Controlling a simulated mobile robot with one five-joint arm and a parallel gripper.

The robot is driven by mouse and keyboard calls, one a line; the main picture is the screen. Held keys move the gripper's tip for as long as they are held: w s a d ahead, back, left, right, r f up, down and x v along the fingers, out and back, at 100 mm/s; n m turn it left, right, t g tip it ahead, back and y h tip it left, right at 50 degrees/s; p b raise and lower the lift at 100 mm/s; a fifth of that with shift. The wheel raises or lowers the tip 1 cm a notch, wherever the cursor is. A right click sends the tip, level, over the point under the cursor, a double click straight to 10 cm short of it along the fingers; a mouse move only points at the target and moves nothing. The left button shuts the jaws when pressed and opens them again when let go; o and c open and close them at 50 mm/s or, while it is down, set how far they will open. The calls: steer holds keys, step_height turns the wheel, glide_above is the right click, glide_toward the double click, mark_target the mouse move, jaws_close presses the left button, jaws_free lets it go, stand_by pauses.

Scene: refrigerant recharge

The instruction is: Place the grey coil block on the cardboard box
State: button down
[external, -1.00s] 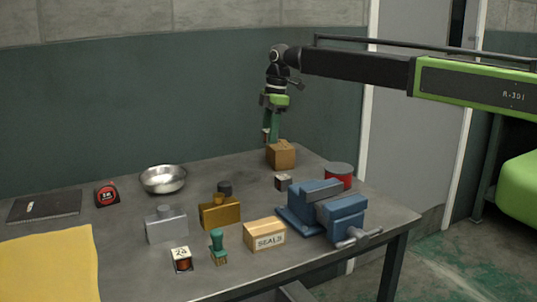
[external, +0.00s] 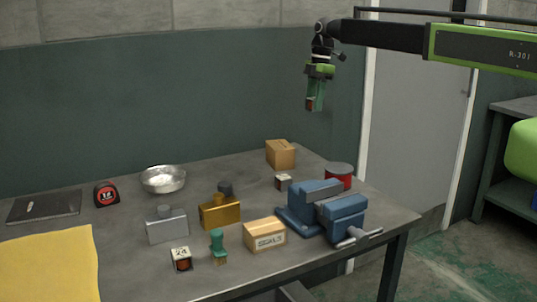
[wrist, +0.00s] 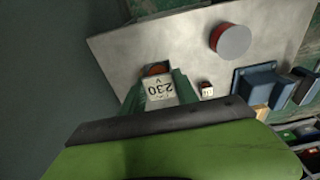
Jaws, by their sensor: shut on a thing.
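My gripper (external: 314,107) is shut on a small block (wrist: 160,90) in the air above the back of the bench. The block's pale face reads 230 V in the wrist view, with an orange-red part behind it. The fingers hide its sides, so I cannot tell whether its body is grey. The cardboard box (external: 281,154) stands on the bench's far edge, below my gripper and a little to the left in the external view. Its top looks bare. I cannot make it out in the wrist view.
A small dark cube (external: 283,182), a red can (external: 339,174) and a blue vise (external: 325,210) stand near the box. A SEALS box (external: 265,235), a cube marked 24 (external: 181,259), metal blocks and a steel bowl (external: 163,180) stand further left. The air around my gripper is free.

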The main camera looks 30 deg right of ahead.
steer(key=shift+w+a+f, duration=0.1)
steer(key=shift+f, duration=0.1)
steer(key=b, duration=0.7)
glide_above(279, 145)
steer(key=d, duration=0.1)
step_height(279, 145, down, 7)
steer(key=shift+w+r, duration=0.1)
steer(key=shift+r, duration=0.05)
steer(key=shift+a, duration=0.25)
step_height(279, 145, down, 4)
steer(key=b, duration=0.4)
steer(key=shift+b, duration=0.3)
steer(key=c, duration=0.9)
jaws_free()
